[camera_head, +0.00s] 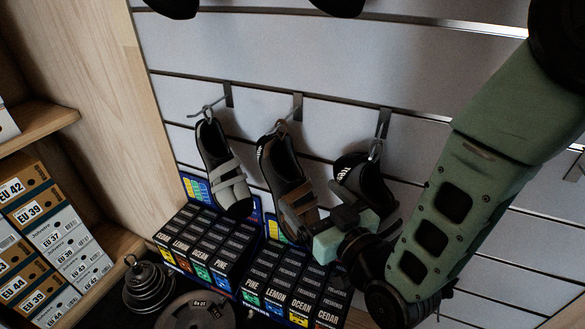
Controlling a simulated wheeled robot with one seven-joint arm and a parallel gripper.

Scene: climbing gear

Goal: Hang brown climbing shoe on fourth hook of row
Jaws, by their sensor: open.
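The brown climbing shoe (281,170) hangs toe down from the second hook (294,110) from the left. My gripper (308,222) is open at the lower right part of this shoe. I cannot tell whether the fingers touch it. A grey strapped shoe (219,160) hangs on the first hook (222,99). A black shoe (352,174) hangs on the third hook (382,126), its lower part hidden by my gripper. Another hook (574,167) shows at the right edge, past my arm, partly cut off; no shoe is visible on it.
Boxes of shoe freshener (218,243) stand in two display trays below the shoes. Stacked weights (148,287) sit at lower left, beside shelves of shoe boxes (48,212). Two dark shoes (338,6) are cut off at the top. My arm covers the right side of the slatted wall (420,50).

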